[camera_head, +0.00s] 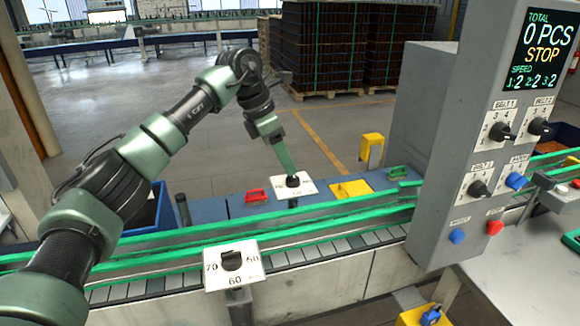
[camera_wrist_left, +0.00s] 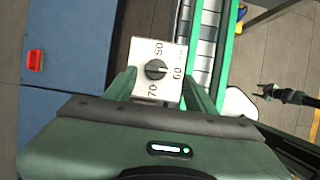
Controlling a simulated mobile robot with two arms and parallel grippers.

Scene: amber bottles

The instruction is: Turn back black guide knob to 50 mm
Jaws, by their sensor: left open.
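The far guide plate (camera_head: 310,187) is white and carries the black guide knob (camera_head: 292,181) on the far side of the conveyor. The left wrist view shows this knob (camera_wrist_left: 156,69) on its plate (camera_wrist_left: 145,50), marked 50, 60 and 70. Its light mark seems to lie on the side of the 60. My left gripper (camera_head: 290,170) reaches down to this knob from above. Its green fingers (camera_wrist_left: 160,88) are open, apart on either side of the plate, with nothing held. A dark forked shape (camera_wrist_left: 270,92) in the left wrist view looks like my right gripper.
A second guide plate (camera_head: 215,279) with its own black knob (camera_head: 232,261) stands on the near side of the green-railed conveyor (camera_head: 150,288). A control panel (camera_head: 488,150) rises at the right. A red handle (camera_head: 256,196) and a yellow block (camera_head: 350,189) sit on the blue cabinets behind.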

